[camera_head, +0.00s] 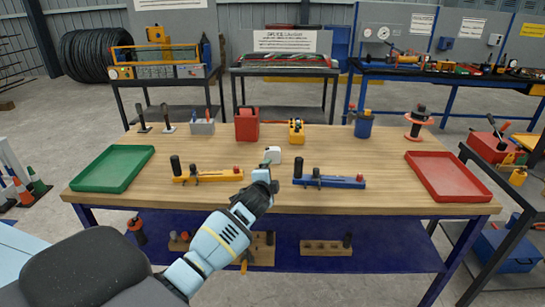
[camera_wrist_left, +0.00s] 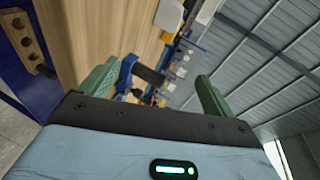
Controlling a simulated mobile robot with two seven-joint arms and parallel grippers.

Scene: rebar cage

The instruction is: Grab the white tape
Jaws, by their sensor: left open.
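The white tape (camera_head: 292,154) is a small white object on the wooden workbench, near the middle of its top. My left gripper (camera_head: 271,163) is over the bench just left of the tape and on the near side of it in the head view. A fingertip shows right beside the tape; I cannot tell the height gap. In the left wrist view the two green fingers (camera_wrist_left: 158,88) are spread wide with nothing held between them. The tape cannot be made out clearly in that view. My right gripper is not in view.
On the workbench (camera_head: 355,142) are a green tray (camera_head: 113,168), a red tray (camera_head: 447,177), a yellow tool (camera_head: 208,175), a blue tool (camera_head: 330,181), a red bin (camera_head: 247,125) and a yellow device (camera_head: 296,131).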

